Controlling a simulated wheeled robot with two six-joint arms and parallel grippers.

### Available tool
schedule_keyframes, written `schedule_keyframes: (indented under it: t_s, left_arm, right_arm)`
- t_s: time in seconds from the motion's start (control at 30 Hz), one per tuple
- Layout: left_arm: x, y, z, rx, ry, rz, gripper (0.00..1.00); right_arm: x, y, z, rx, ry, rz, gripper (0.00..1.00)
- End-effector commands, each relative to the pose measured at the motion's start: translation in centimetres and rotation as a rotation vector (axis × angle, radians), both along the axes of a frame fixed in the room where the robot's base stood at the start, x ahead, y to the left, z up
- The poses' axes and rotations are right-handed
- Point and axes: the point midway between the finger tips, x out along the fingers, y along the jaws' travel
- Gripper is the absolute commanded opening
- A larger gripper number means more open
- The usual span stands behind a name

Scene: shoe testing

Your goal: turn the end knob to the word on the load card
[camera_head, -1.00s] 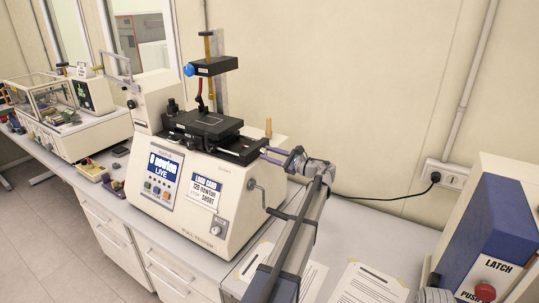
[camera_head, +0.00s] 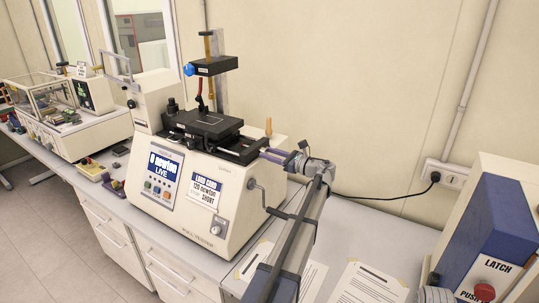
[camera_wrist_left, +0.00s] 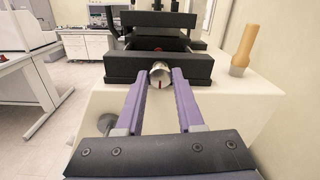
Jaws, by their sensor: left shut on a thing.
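The tester (camera_head: 222,228) is a cream machine on the bench. Its load card (camera_head: 205,190) reads 120 newton, short. Its screen (camera_head: 162,168) reads 0 newton, live. The end knob (camera_wrist_left: 160,74) is a small silver cylinder with a red mark, on the end of the black slide. In the left wrist view the mark is low on its face, near the bottom. My left gripper (camera_head: 268,154) is shut on the knob, its two purple fingers (camera_wrist_left: 160,80) on either side. The knob is mostly hidden in the head view. My right gripper is not in view.
A wooden handle (camera_wrist_left: 245,47) stands beside the slide. A crank (camera_head: 262,197) is on the machine's side. Papers (camera_head: 368,285) lie on the bench in front. A blue and cream latch unit (camera_head: 488,230) stands at the right.

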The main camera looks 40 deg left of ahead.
Motion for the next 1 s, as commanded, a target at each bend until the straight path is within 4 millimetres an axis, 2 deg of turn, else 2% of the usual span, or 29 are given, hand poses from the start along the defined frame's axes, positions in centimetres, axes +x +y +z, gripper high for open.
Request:
schedule_keyframes:
  t_s: [0.2,0.23,0.47,0.77,1.0]
  left_arm:
    - [-0.1,-0.1,-0.1,-0.004,0.000,0.001,0.00]
    - [-0.1,-0.1,-0.1,-0.004,0.000,0.001,0.40]
    - [0.0,0.0,-0.1,-0.002,-0.001,0.001,0.66]
    - [0.0,-0.3,0.0,-0.001,-0.001,0.000,0.67]
    - [0.3,-3.9,0.0,-0.001,-0.001,-0.003,0.67]
  right_arm:
    - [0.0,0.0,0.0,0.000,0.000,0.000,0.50]
    - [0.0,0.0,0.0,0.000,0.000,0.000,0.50]
    - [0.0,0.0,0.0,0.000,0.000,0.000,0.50]
    - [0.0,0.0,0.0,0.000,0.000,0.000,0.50]
    - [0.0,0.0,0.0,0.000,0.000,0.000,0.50]
